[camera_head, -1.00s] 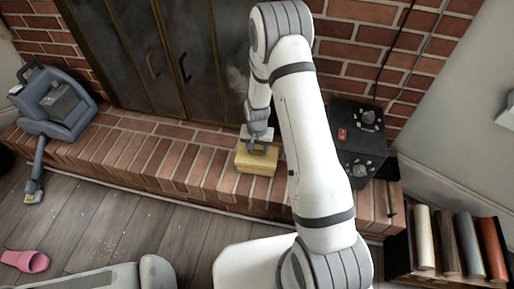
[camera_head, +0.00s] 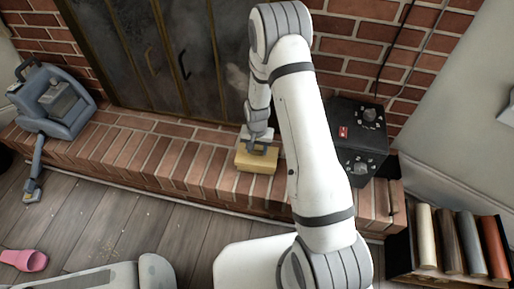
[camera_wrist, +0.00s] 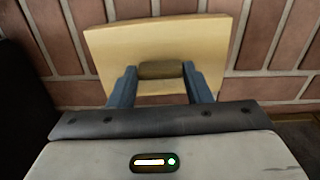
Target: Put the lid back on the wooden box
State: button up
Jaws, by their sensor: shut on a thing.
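A pale yellow wooden box (camera_head: 256,163) sits on the brick hearth, near its front edge. My gripper (camera_head: 258,149) is directly over the box, pointing down. In the wrist view, my gripper (camera_wrist: 160,72) is shut on the short brown handle of the flat wooden lid (camera_wrist: 155,38), with one blue-grey finger at each end. The lid is at the box top in the head view, but I cannot tell whether it rests on the rim or hangs just above. The lid hides the inside of the box.
A black box with knobs (camera_head: 358,142) stands on the hearth to the right. A blue-grey vacuum-like appliance (camera_head: 58,103) stands at the left. Dark fireplace doors (camera_head: 165,55) rise behind. Brick hearth (camera_head: 150,155) left of the wooden box is clear.

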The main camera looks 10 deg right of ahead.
jog(key=shift+f+b, duration=0.4)
jog(key=shift+f, duration=0.3)
jog(key=o, duration=1)
jog(key=shift+o, duration=0.2)
jog(key=shift+r, duration=0.15)
notch_tip(320, 180, up, 8)
jog(key=p, duration=0.3)
jog(key=shift+f, duration=0.25)
